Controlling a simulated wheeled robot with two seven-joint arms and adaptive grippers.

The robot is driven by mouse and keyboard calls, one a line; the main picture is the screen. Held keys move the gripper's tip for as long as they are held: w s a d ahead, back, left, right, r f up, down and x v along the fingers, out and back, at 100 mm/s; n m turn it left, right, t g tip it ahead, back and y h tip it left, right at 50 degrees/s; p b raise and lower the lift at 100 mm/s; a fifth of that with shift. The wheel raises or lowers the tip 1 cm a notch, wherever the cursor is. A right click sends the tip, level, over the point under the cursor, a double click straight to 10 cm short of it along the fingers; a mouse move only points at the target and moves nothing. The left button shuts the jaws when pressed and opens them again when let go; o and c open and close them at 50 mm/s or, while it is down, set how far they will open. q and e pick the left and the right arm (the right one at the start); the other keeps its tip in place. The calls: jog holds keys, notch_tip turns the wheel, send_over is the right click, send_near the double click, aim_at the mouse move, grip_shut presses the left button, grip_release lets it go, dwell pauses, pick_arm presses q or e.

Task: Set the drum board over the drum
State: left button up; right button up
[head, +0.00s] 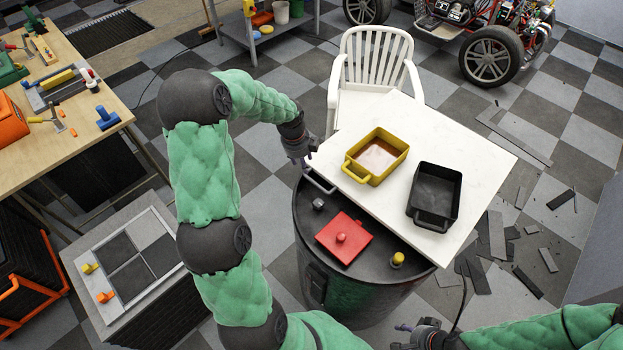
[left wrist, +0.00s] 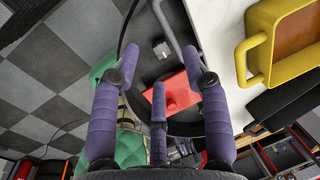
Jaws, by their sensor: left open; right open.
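The white drum board (head: 480,145) lies on the black drum (head: 335,265), covering its far and right part and overhanging away from it. My left gripper (head: 306,153) is open and empty beside the board's left edge, by a grey bar handle (head: 319,184). In the left wrist view its purple fingers (left wrist: 160,62) are spread, with the board (left wrist: 215,25) to their right. I cannot tell if they touch anything. My right gripper (head: 412,332) is open below the drum's near right side, clear of the board.
A yellow pan (head: 374,176) and a black pan (head: 434,192) sit on the board. A red square lid (head: 343,240) and a yellow knob (head: 397,260) are on the drum top. A white chair (head: 376,45) stands behind. Dark scraps (head: 487,265) litter the floor at right.

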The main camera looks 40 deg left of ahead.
aim_at(309, 180)
pick_arm(q)
jog(key=f, duration=0.3)
jog(key=w+f+b, duration=0.1)
jog(key=f, duration=0.3)
jog(key=w+f, duration=0.1)
jog(key=f, duration=0.3)
jog(key=shift+w, duration=0.15)
jog(key=shift+d, duration=0.1)
grip_shut()
